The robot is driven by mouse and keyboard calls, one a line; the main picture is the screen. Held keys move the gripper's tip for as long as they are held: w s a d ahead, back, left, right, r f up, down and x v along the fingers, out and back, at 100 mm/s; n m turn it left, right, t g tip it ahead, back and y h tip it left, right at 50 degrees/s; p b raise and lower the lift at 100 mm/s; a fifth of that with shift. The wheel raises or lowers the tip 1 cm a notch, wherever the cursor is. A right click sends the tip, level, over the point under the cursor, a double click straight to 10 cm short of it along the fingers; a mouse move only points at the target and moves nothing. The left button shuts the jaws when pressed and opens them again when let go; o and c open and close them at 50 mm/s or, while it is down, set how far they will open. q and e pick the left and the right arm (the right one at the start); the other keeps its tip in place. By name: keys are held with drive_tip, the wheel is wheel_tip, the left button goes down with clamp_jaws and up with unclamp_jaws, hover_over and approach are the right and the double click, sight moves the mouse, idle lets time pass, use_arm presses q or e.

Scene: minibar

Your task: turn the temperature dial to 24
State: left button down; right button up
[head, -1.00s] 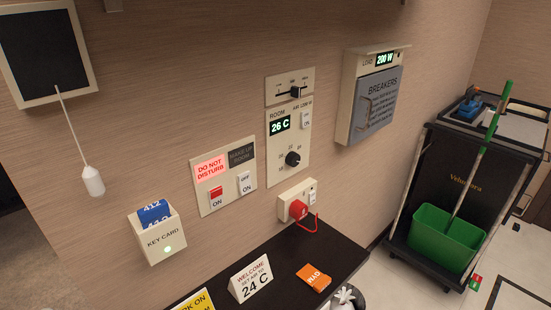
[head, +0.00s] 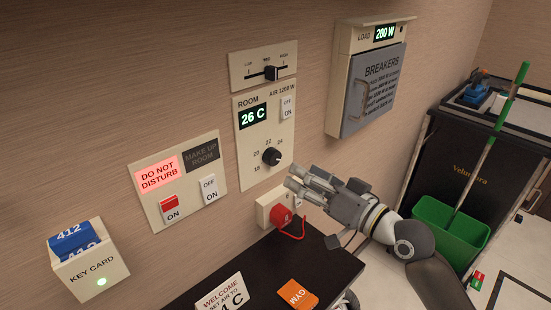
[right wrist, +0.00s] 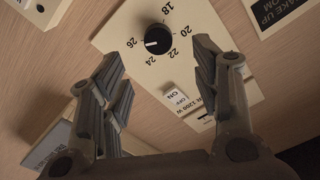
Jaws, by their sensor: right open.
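The temperature dial (head: 271,156) is a round black knob on the white room panel (head: 247,172), below a green display (head: 253,117) reading 26 C. In the right wrist view the dial (right wrist: 157,39) appears upside down, with its white mark towards 26. My right gripper (head: 289,176) is open and empty, just to the right of and below the dial in the head view. In the right wrist view the dial lies beyond and between the open fingers (right wrist: 160,78), apart from them. My left gripper is not in view.
An air switch (head: 287,107) and a slider panel (head: 263,68) sit above the dial. A red plug (head: 281,217) with a cord is below it. A dark shelf (head: 255,270) holds cards.

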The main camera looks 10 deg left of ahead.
sight(276, 159)
drive_tip(key=p+x, duration=0.1)
drive_tip(key=x, duration=0.7)
drive_tip(key=shift+w+a, duration=0.2)
drive_tip(key=shift+w, duration=0.1)
drive_tip(key=c, duration=1.1)
